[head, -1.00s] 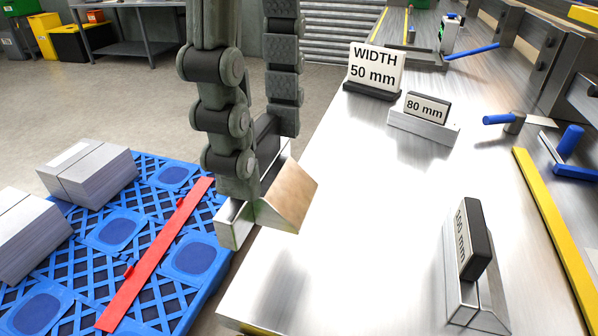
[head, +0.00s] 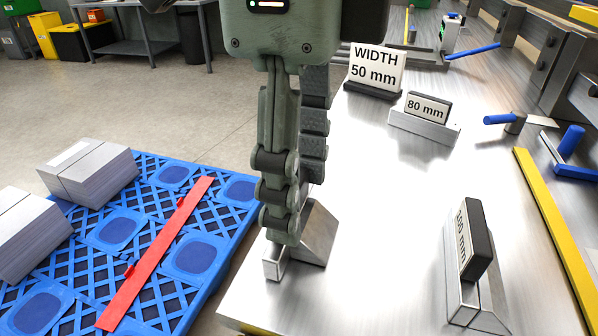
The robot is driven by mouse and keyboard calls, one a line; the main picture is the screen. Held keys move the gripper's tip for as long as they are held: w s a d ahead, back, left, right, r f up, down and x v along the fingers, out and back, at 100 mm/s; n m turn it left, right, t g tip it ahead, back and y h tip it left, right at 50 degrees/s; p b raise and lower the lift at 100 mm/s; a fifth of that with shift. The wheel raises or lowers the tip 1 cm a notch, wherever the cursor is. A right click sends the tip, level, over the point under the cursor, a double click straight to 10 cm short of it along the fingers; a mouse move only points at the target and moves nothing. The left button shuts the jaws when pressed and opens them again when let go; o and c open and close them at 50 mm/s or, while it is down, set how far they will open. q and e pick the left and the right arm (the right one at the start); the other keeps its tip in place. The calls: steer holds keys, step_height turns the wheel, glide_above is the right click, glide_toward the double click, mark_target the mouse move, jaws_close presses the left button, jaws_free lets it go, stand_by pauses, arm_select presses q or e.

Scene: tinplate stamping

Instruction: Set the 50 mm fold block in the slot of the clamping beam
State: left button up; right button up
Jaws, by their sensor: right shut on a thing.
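My right gripper (head: 291,212) comes down from the top and is shut on a metal fold block (head: 318,235). The block has a sloped face and a squared foot. It is over the near left part of the steel table; I cannot tell whether it touches the top. The fingers cover part of it, and no width label shows on it. A sign (head: 374,71) reading "WIDTH 50 mm" stands at the back of the table. I cannot make out the slot of the clamping beam. My left gripper is not in view.
An 80 mm block (head: 424,120) stands behind the gripper, and another labelled block (head: 474,265) stands to the right. A yellow strip (head: 557,235) and blue-handled parts (head: 568,150) lie at the right. A blue pallet (head: 150,235) is at the left. Mid-table is clear.

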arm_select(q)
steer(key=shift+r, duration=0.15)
arm_select(e)
steer(key=o, duration=1.6)
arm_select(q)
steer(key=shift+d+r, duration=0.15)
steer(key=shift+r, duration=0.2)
arm_select(e)
steer(key=shift+o, duration=0.2)
steer(key=shift+r, duration=0.95)
arm_select(q)
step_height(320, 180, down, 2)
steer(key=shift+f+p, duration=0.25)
steer(key=shift+p, duration=0.2)
arm_select(e)
step_height(320, 180, up, 10)
steer(key=shift+r, duration=0.2)
